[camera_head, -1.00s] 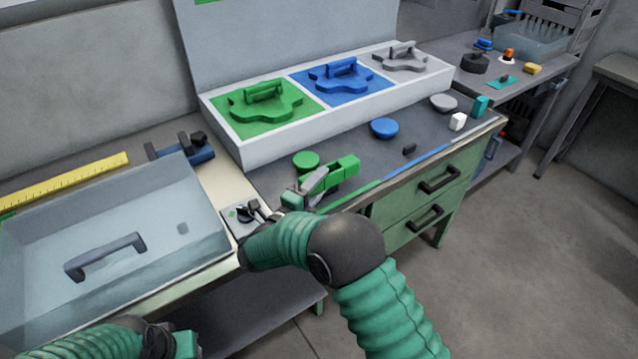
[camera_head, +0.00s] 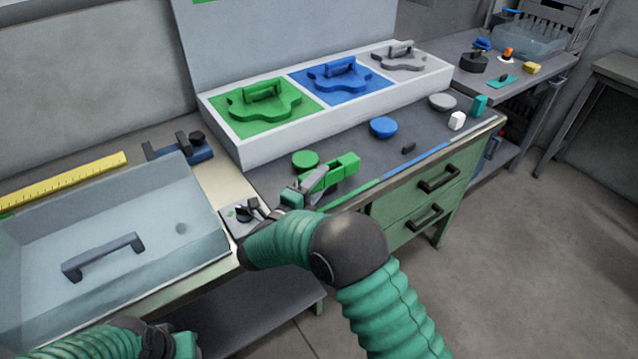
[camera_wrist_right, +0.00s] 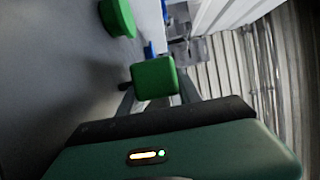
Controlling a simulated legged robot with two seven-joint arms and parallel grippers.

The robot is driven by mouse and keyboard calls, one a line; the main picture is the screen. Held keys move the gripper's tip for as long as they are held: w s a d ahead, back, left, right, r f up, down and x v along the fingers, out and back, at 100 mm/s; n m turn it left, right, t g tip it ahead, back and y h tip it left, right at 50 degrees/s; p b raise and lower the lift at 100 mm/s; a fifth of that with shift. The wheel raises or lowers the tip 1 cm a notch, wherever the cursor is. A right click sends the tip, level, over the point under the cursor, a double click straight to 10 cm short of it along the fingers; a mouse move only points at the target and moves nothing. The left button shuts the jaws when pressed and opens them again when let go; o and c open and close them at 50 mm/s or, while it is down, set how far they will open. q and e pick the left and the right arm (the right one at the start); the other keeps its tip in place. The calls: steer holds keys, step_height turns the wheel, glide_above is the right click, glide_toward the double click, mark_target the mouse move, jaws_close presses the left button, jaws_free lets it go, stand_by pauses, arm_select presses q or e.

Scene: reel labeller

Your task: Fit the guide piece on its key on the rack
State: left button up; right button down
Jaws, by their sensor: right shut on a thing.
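The green guide piece (camera_head: 343,168) is a blocky bar, held in my right gripper (camera_head: 312,182) just above the front edge of the dark bench. In the right wrist view the green piece (camera_wrist_right: 155,77) sits between the two fingers of the right gripper (camera_wrist_right: 157,95). The white rack (camera_head: 262,148) stands behind it and carries green, blue and grey keys in a row. The green key (camera_head: 262,104) is at the rack's left end, behind and left of the held piece. My left arm shows at the bottom left; its fingers are not clear.
A green disc (camera_head: 305,160), a blue disc (camera_head: 383,127) and a grey disc (camera_head: 442,102) lie in front of the rack. A white block (camera_head: 457,121) and a teal block (camera_head: 480,105) stand at the right. A clear bin (camera_head: 190,258) fills the left bench.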

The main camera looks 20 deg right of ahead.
steer(key=c, duration=0.7)
jaws_free()
steer(key=shift+r, duration=0.1)
steer(key=shift+c, duration=0.2)
steer(key=shift+s+f, duration=0.1)
steer(key=shift+f, duration=0.15)
steer(key=shift+r, duration=0.1)
steer(key=shift+r, duration=0.4)
steer(key=r, duration=0.3)
steer(key=shift+s+a, duration=0.2)
steer(key=shift+s, duration=0.1)
steer(key=s+a, duration=0.1)
steer(key=s, duration=0.6)
steer(key=s+a+r, duration=0.1)
steer(key=s+a, duration=0.1)
steer(key=s, duration=0.5)
steer(key=shift+s+a+r+p, duration=0.25)
steer(key=shift+s+r+p, duration=0.05)
steer(key=shift+s, duration=0.05)
